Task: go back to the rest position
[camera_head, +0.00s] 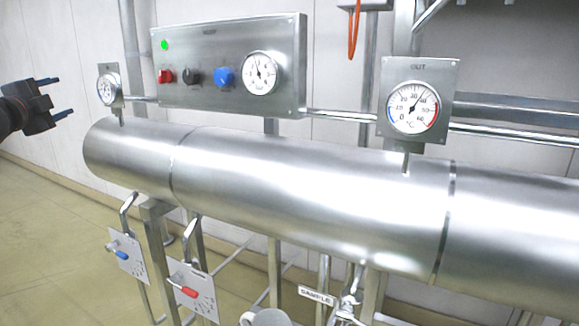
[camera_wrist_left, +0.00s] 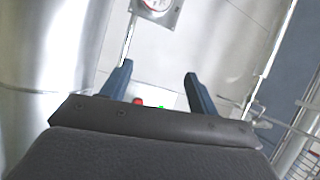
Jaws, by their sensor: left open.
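My left gripper (camera_head: 60,97) is at the far left of the head view, in the air left of the tank's end, with its two fingers apart and nothing between them. In the left wrist view its two blue fingers (camera_wrist_left: 158,88) are spread and empty. It is apart from the steel tank (camera_head: 290,190) and the round gauge (camera_head: 105,90) to its right. My right gripper is in neither view.
A control panel (camera_head: 205,48) with a green light, red, black and blue knobs and a dial stands above the tank. An OUT gauge (camera_head: 413,107) is at right. Valve plates (camera_head: 126,254) hang below. The floor (camera_head: 50,225) at left is clear.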

